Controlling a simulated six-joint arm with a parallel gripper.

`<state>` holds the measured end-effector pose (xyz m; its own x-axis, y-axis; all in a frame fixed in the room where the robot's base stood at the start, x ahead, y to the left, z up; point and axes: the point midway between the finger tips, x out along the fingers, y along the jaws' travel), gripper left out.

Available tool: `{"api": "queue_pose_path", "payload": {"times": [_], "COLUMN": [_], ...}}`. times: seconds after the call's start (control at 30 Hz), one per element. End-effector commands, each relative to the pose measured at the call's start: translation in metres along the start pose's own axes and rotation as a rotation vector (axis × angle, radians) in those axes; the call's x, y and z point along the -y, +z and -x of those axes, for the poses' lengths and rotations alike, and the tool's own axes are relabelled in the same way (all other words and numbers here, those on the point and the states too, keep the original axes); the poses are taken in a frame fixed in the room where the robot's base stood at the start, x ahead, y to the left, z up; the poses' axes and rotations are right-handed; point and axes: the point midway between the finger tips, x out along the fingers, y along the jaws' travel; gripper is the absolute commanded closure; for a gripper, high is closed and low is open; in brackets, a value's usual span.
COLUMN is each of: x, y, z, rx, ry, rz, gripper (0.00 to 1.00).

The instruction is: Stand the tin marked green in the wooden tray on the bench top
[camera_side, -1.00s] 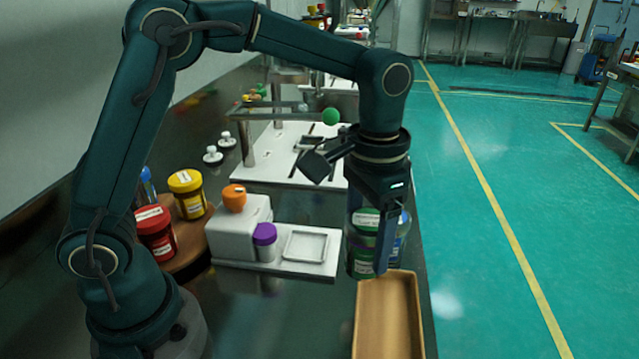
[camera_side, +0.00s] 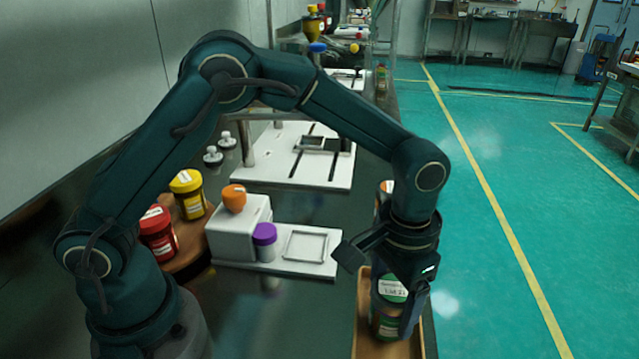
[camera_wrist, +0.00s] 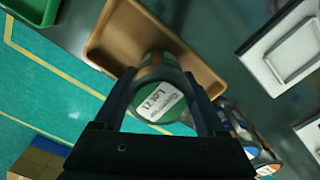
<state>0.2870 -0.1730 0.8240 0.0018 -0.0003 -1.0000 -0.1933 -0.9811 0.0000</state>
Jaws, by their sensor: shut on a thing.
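The green-marked tin (camera_side: 388,310) has a green lid with a white label and appears upright. My gripper (camera_side: 402,312) is shut on it. The wooden tray (camera_side: 362,290) lies on the dark bench top near the right edge. The tin is over the tray's floor or in it; I cannot tell whether its base touches. In the wrist view the tin's lid (camera_wrist: 158,100) shows between the two fingers (camera_wrist: 165,95), with the tray (camera_wrist: 112,25) behind it. My gripper hides part of the tin and of the tray.
An orange-topped container (camera_side: 384,190) stands behind my wrist, partly hidden. To the left are a white block (camera_side: 235,225) with an orange item on top, a purple-lidded jar (camera_side: 265,242) and a white square dish (camera_side: 305,246). Red (camera_side: 158,232) and yellow (camera_side: 187,193) tins stand farther left.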

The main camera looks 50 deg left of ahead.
Motion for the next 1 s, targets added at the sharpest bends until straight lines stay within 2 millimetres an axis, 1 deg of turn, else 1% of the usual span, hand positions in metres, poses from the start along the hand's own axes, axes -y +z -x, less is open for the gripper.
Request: {"api": "queue_pose_path", "payload": {"times": [0.13, 0.17, 0.2, 0.43, 0.57, 0.67, 0.9, 1.0], "x": [0.0, 0.0, 0.0, 0.0, 0.0, 0.0, 0.0, 0.0], "y": [0.0, 0.0, 0.0, 0.0, -0.001, -0.001, -0.002, -0.001], "z": [-0.003, -0.003, -0.003, -0.002, 0.005, 0.019, 0.072, 0.091], "rx": [0.001, 0.001, 0.0, 0.0, -0.003, -0.006, -0.008, -0.006], "ry": [0.0, 0.0, 0.0, 0.0, 0.001, 0.001, 0.002, 0.002], "rz": [0.0, 0.0, 0.0, 0.0, 0.0, 0.0, 0.0, 0.0], "gripper": [0.99, 0.15, 0.0, 0.0, 0.0, 0.0, 0.0, 0.0]}}
